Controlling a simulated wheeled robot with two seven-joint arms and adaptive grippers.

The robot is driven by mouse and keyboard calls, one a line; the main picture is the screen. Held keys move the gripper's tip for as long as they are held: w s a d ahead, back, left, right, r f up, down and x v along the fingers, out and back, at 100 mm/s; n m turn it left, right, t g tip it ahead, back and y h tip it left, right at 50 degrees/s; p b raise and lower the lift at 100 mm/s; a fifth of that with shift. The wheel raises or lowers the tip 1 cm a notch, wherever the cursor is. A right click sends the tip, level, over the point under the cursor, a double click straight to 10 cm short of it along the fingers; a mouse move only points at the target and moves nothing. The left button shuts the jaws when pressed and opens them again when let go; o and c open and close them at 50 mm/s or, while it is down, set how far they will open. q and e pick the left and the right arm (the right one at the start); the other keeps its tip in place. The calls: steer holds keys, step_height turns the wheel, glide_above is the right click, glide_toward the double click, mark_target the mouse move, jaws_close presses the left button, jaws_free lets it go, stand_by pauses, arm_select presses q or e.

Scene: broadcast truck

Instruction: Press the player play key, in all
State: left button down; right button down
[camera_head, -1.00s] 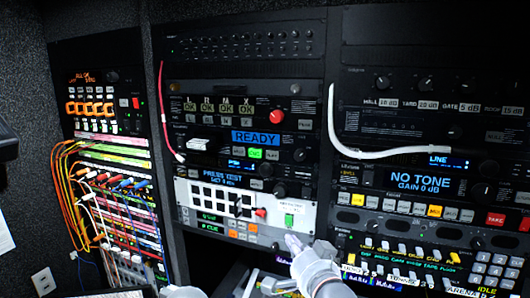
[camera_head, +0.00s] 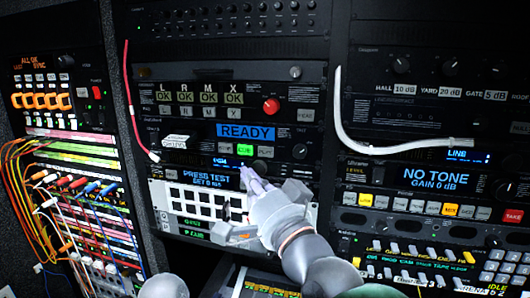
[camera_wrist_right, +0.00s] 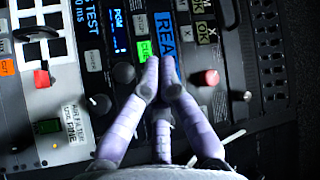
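The player is a black rack unit with a blue READY display (camera_head: 245,133). In the right wrist view the closed fingertips (camera_wrist_right: 160,62) overlap the area beside the CUE key (camera_wrist_right: 144,50) and the READY display (camera_wrist_right: 164,32), hiding the PLAY key. Contact cannot be told.
A red knob (camera_head: 271,106) protrudes above the player. A dark knob (camera_wrist_right: 124,73) is close to the fingers in the right wrist view. A white panel (camera_head: 160,195) with black keys lies below. A white cable (camera_head: 380,147) hangs at the right.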

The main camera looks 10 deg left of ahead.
mark_target(266, 152)
steer(key=shift+w+f+b, duration=0.1)
steer(key=shift+w+b, duration=0.35)
steer(key=shift+w, duration=4.05)
steer(key=shift+w, duration=0.1)
steer(key=shift+w, duration=0.3)
